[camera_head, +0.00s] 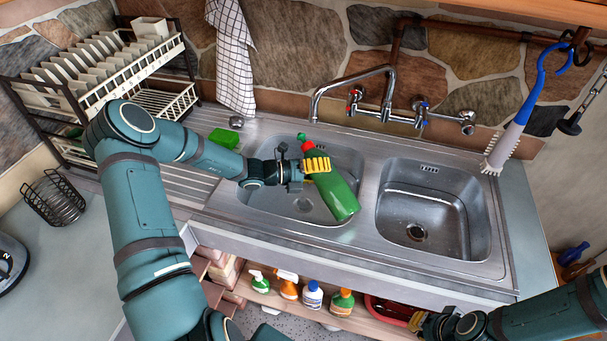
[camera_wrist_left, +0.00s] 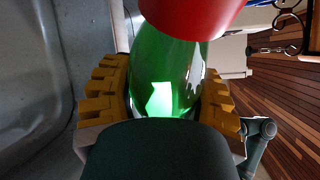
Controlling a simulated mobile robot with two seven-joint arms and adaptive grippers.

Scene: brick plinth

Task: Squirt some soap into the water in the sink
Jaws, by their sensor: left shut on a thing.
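A green soap bottle (camera_head: 336,192) with a red cap (camera_head: 306,147) is held over the left sink basin (camera_head: 262,205). My left gripper (camera_head: 318,165) is shut around its upper body. The bottle looks tilted, with its cap toward the back of the sink. In the left wrist view the yellow fingers (camera_wrist_left: 165,95) sit on both sides of the green bottle (camera_wrist_left: 172,55), below the red cap (camera_wrist_left: 195,12). Whether water stands in the left basin is hard to tell.
The right basin (camera_head: 425,212) is empty of objects. A faucet (camera_head: 350,80) rises behind the basins. A green sponge (camera_head: 224,137) lies at the back left. A dish rack (camera_head: 110,75) stands left. Several bottles (camera_head: 312,294) stand on the shelf below. A brush (camera_head: 512,135) hangs at right.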

